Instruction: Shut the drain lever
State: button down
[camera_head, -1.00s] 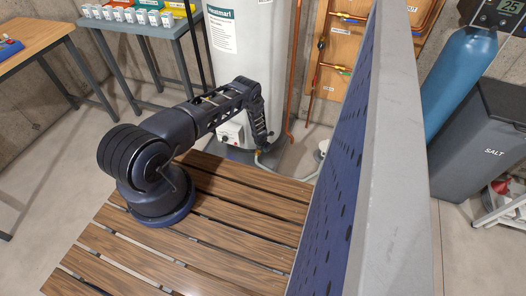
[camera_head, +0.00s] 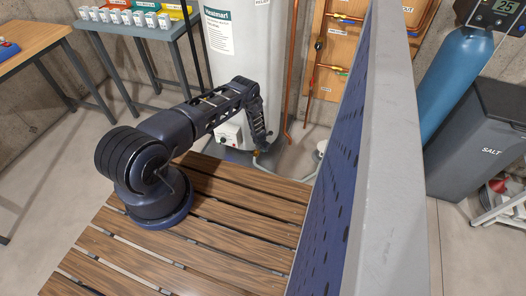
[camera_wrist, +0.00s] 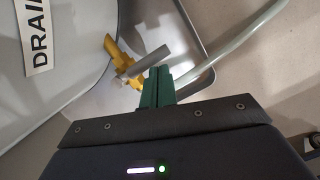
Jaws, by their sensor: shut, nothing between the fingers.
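A yellow drain lever (camera_wrist: 119,56) shows in the wrist view beside a grey metal stub (camera_wrist: 144,63), at the lower side of the white tank (camera_wrist: 70,80). A "DRAIN" label (camera_wrist: 38,40) is on the tank at left. My gripper (camera_wrist: 158,72) has green fingers that are together and empty. Their tips are just right of and below the stub and lever; I cannot tell whether they touch. In the head view my gripper's end (camera_head: 261,140) is low at the tank's (camera_head: 246,75) right side, and the lever cannot be made out there.
A pale hose (camera_wrist: 238,45) runs from near the fingers to the upper right. In the head view a blue perforated panel (camera_head: 338,170) with a grey edge stands close on the right. A slatted wooden platform (camera_head: 225,240) is under the arm.

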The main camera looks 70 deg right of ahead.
jog(key=v, duration=0.9)
jog(key=shift+s+a, duration=0.2)
jog(key=shift+a, duration=0.1)
